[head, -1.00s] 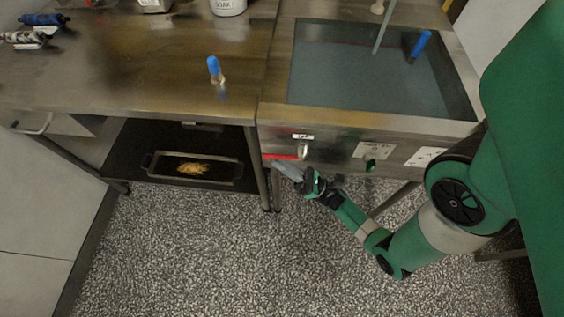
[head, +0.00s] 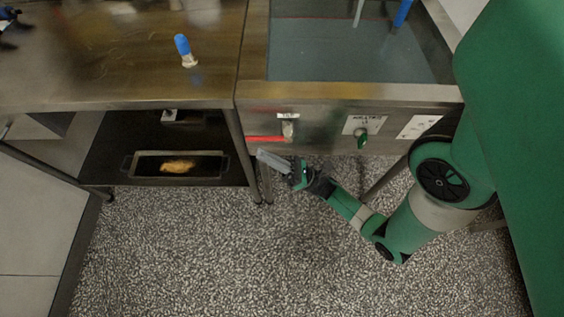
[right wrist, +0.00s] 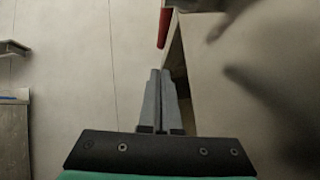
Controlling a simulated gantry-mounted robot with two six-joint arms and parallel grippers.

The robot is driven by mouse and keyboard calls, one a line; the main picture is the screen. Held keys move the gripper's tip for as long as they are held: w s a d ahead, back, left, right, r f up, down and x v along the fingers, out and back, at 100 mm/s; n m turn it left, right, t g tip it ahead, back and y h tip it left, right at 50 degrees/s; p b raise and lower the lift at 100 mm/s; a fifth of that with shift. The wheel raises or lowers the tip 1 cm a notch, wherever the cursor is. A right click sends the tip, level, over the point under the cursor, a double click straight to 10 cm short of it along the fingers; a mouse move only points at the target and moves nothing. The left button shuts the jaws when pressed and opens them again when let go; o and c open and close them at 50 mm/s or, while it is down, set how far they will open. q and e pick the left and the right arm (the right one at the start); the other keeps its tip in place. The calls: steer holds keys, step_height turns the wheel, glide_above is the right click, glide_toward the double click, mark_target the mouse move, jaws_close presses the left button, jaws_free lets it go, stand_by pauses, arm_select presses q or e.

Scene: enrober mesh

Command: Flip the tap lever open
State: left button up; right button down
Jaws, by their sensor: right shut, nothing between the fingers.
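The red tap lever (head: 266,139) lies level across the steel front panel of the tank, pointing left from the pale tap fitting (head: 288,131) under a small label. A red rod end, which looks like the lever, shows at the top of the right wrist view (right wrist: 165,24). My right gripper (head: 263,156) is shut and empty, just below the lever in the head view. In the right wrist view its fingertips (right wrist: 161,72) are together, below the red end with a visible gap. Their depth from the lever is hard to tell.
A green knob (head: 362,140) sits on the panel right of the tap. The steel table (head: 110,80) carries a blue-capped item (head: 184,50). A tray (head: 220,168) with yellowish contents lies on the shelf below. The speckled floor (head: 200,250) is clear.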

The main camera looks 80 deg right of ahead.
arm_select(q)
steer(key=shift+p, duration=0.45)
arm_select(e)
steer(key=v, duration=1)
steer(key=shift+w+f, duration=0.25)
steer(key=shift+f, duration=0.15)
